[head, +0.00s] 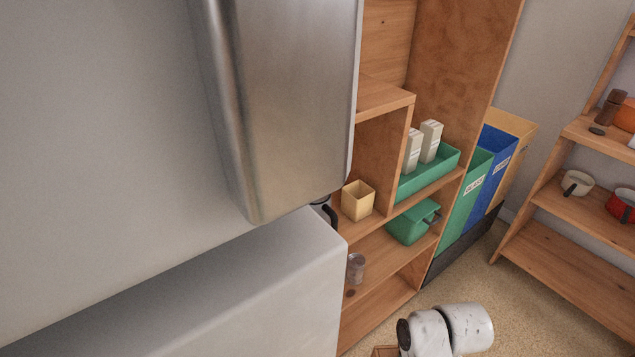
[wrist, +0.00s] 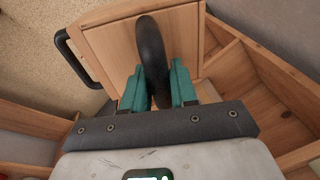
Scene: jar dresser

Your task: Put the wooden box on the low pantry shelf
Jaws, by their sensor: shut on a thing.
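In the wrist view my gripper (wrist: 159,75) has its teal fingers shut on a thick black handle. The handle stands on a framed wooden panel, which looks like the wooden box (wrist: 112,42). A second black handle (wrist: 72,58) shows at its left edge. The fingers and wrist hide the near part. In the head view my gripper is out of sight, and only a sliver of wood shows below my white arm. A wooden shelf unit (head: 382,237) stands in the middle and a ladder-like wooden shelf (head: 570,285) at right. Which is the pantry shelf is unclear.
Wooden boards (wrist: 262,75) lie close right of the gripper. Speckled floor (head: 510,310) is open between the shelves.

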